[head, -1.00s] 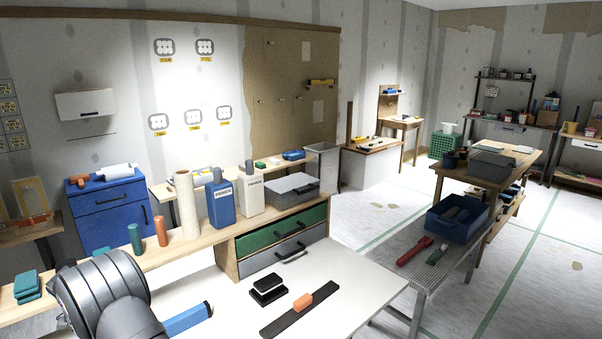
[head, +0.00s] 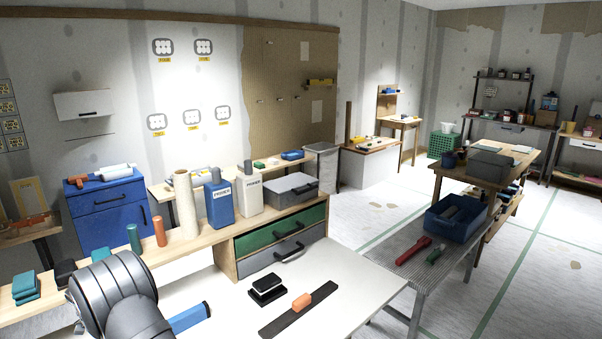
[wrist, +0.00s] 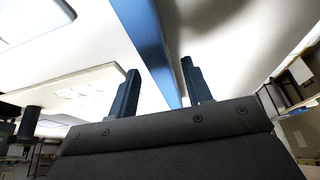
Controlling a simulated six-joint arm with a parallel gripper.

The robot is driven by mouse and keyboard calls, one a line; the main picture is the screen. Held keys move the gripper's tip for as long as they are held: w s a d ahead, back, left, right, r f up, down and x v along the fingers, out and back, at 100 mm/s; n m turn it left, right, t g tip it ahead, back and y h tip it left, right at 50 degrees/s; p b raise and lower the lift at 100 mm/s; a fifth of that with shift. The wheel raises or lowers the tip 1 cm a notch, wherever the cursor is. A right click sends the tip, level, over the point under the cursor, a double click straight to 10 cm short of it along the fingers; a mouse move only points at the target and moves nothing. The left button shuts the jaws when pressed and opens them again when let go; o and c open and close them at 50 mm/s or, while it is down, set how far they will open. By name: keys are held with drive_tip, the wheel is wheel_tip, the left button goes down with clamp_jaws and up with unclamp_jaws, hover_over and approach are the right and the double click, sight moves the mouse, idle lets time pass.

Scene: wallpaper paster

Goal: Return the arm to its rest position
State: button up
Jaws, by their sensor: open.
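My gripper (wrist: 160,69) shows in the wrist view with its two dark fingers spread apart. A long blue bar (wrist: 148,45) shows in the gap between the fingers; I cannot tell how far beyond them it lies. In the head view my arm fills the lower left above the pale worktable (head: 345,285), and it hides the gripper there. A blue bar-shaped thing (head: 188,318) lies just right of the arm, partly hidden by it.
A black block (head: 268,288) and a dark strip (head: 312,308) with an orange block (head: 301,301) lie on the worktable. Blue (head: 219,204) and white (head: 249,190) bottles and a pale roll (head: 186,205) stand on the wooden shelf behind. The table's right side is clear.

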drive_tip(key=w+d+r, duration=0.3)
drive_tip(key=d+r, duration=0.4)
drive_tip(key=d, duration=0.4)
drive_tip(key=w+d, duration=0.4)
drive_tip(key=d, duration=0.7)
drive_tip(key=w+d, duration=0.5)
drive_tip(key=d, duration=0.6)
drive_tip(key=s+d, duration=0.2)
drive_tip(key=d, duration=1.2)
drive_tip(key=s+d, duration=0.2)
drive_tip(key=d, duration=1.3)
drive_tip(key=shift+o, duration=0.2)
drive_tip(key=shift+d+f, duration=0.1)
